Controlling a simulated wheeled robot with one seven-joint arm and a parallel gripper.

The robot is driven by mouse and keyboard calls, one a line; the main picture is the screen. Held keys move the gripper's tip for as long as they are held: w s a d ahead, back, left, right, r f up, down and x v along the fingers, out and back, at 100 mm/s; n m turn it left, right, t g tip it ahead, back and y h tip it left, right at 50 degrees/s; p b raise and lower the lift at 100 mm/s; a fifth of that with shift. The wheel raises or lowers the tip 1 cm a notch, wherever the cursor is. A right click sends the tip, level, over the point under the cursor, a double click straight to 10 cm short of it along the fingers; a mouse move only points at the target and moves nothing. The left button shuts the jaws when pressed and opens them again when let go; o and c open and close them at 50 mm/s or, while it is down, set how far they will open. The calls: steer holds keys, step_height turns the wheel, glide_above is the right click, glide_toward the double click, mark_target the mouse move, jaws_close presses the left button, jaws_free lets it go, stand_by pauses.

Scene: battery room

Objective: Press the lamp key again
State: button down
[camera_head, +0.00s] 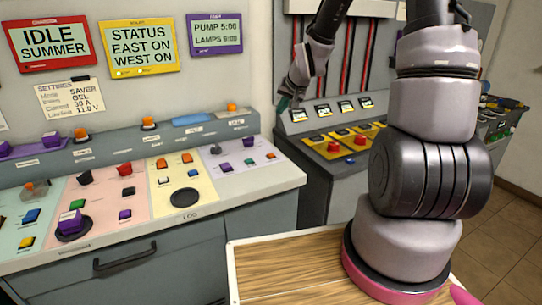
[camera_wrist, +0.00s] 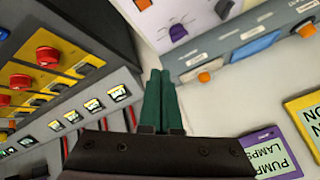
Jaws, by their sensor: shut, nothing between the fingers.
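The lilac panel (camera_head: 262,168) at the right end of the console carries a dark knob (camera_head: 215,149) and several small keys, among them a purple key (camera_head: 226,167), a green key (camera_head: 249,161) and an orange key (camera_head: 270,155). I cannot read which one is the lamp key. A purple-framed display (camera_head: 216,34) on the wall reads PUMP 5:00 and a LAMPS time; part of it shows in the wrist view (camera_wrist: 276,156). My gripper (camera_head: 283,103) is shut and empty, raised near the gap between the console and the grey cabinet. Its green fingertips (camera_wrist: 160,72) touch nothing visible.
The grey cabinet (camera_head: 325,122) right of the console has red buttons (camera_head: 334,147) on yellow plates and several small meters. A wooden-topped surface (camera_head: 290,262) lies in front. A red display (camera_head: 48,42) reads IDLE SUMMER; a yellow one (camera_head: 138,47) reads STATUS EAST ON WEST ON.

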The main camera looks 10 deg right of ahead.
steer(key=m+y, duration=0.1)
glide_above(272, 156)
step_height(272, 156, down, 7)
steer(key=shift+t, duration=0.4)
steer(key=shift+f, duration=0.15)
steer(key=shift+f, duration=4.3)
steer(key=shift+f, duration=0.1)
steer(key=shift+f, duration=0.3)
steer(key=shift+f, duration=0.45)
steer(key=shift+r, duration=0.85)
